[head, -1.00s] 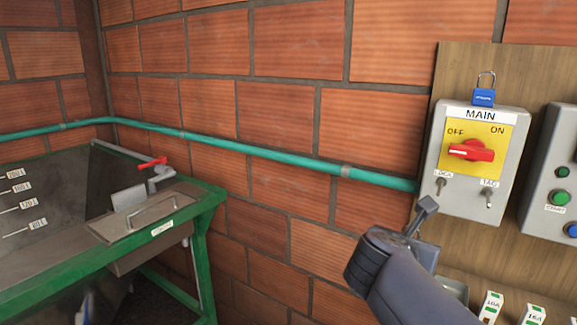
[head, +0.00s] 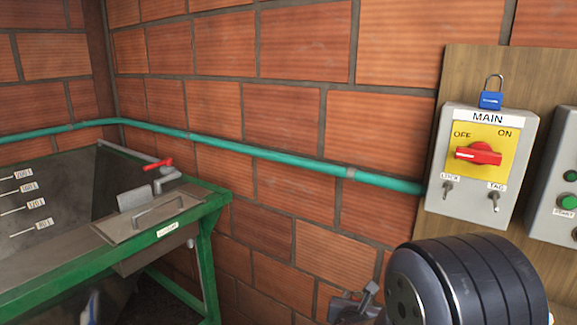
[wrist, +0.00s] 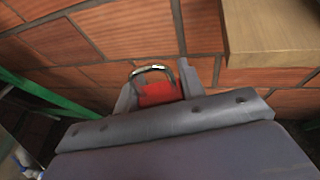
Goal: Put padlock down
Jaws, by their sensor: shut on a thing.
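A red padlock (wrist: 158,93) with a silver shackle shows in the wrist view. My gripper (wrist: 156,98) is shut on it, with a finger on each side of the red body. The lower part of the padlock is hidden behind the gripper's front edge. In the head view my gripper (head: 354,305) is only partly seen at the bottom edge, low in front of the brick wall, and the red padlock cannot be made out there. A blue padlock (head: 490,100) stands on top of the MAIN switch box (head: 477,160), apart from my gripper.
The MAIN box has a red rotary handle (head: 478,153) and LOCK and TAG toggles. A wooden board (head: 468,75) carries it, with a second button box (head: 563,190) at right. A teal pipe (head: 290,158) crosses the wall. A green-framed tank (head: 195,205) stands at left.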

